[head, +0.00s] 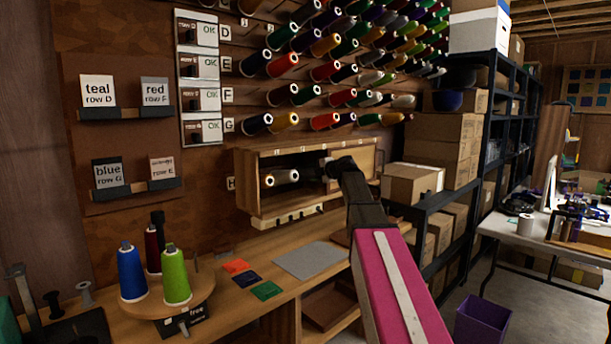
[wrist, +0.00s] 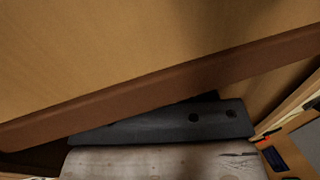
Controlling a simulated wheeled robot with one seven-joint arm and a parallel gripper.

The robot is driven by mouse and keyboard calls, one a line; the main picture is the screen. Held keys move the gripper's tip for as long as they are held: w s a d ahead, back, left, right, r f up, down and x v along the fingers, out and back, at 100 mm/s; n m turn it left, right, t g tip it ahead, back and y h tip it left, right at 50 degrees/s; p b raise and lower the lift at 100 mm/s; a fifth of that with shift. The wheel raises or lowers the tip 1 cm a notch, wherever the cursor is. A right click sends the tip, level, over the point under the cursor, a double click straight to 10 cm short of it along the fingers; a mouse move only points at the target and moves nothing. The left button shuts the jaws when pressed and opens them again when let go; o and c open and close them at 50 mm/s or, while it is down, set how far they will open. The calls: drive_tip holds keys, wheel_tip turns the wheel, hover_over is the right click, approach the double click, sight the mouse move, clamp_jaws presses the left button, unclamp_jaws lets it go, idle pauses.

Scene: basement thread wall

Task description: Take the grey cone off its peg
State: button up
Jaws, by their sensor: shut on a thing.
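The grey cone (head: 286,176) lies on its side inside the open wooden box on the wall, its pale ringed end toward the left. My gripper (head: 325,168) reaches into the box opening from the right, just right of the cone. The fingertips are hard to make out in the head view. In the wrist view a pale grey, streaked rounded surface, which I take to be the grey cone (wrist: 165,163), fills the bottom, against a dark grey finger with two holes. My gripper is shut on it. The peg is hidden.
The wooden box (head: 243,185) has a top board and side walls close around my gripper. Rows of coloured cones stick out above it. Below, a bench holds a round stand (head: 150,308) with blue, green and dark red cones. Shelves with cartons (head: 410,183) stand right.

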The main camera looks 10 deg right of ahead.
drive_tip(key=v, duration=0.9)
drive_tip(key=shift+s+d, duration=0.2)
drive_tip(key=shift+s, duration=0.1)
idle(0.4)
drive_tip(key=s+d+r, duration=0.2)
drive_tip(key=s, duration=0.1)
drive_tip(key=shift+s+d+r, duration=0.1)
drive_tip(key=shift+d+r, duration=0.05)
drive_tip(key=shift+r, duration=0.2)
idle(0.4)
